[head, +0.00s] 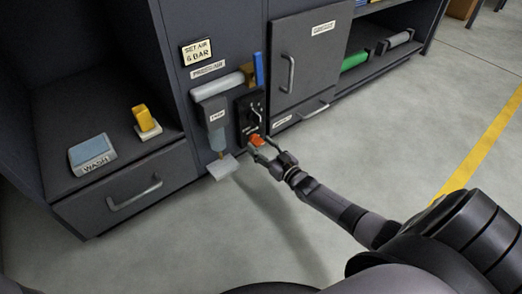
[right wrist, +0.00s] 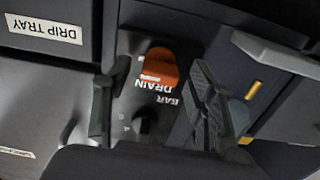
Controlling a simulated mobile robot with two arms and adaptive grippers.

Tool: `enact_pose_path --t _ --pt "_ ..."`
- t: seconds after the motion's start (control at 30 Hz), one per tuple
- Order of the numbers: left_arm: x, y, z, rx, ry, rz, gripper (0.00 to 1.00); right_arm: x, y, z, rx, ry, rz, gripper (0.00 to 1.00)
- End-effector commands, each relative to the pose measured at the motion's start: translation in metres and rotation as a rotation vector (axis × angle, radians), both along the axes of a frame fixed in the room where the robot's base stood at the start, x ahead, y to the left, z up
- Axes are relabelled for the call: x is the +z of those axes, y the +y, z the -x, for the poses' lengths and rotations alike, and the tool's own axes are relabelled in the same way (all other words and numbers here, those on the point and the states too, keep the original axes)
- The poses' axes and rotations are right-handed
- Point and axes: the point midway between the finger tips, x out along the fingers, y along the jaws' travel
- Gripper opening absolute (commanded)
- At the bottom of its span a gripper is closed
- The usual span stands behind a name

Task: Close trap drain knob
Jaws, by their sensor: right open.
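The orange-red knob (head: 257,140) sits low on a dark panel (head: 246,106) beside the grey trap unit on the cabinet front. In the right wrist view the knob (right wrist: 158,66) lies between the spread fingers, with white DRAIN and BAR lettering next to it. My right gripper (head: 268,151) is open at the knob, one finger on each side. There seems to be a gap to both fingers; whether either touches cannot be told. My left gripper is not in view.
A blue lever (head: 259,68) and a pale cylinder (head: 217,86) are above the panel. A white tray (head: 222,167) juts out below. A cabinet door (head: 305,55) with a handle is to the right. The floor (head: 400,135) in front is clear.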

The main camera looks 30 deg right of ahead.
Motion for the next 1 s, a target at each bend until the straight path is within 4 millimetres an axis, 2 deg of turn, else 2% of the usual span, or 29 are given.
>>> enact_pose_path --t 0.37,1.0 --pt "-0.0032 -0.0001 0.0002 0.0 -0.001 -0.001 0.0 0.0005 0.0003 -0.0061 0.0 0.0 0.0 0.52" --pt "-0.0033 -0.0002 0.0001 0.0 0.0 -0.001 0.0 0.0002 0.0005 -0.0058 0.0 0.0 0.0 0.09"
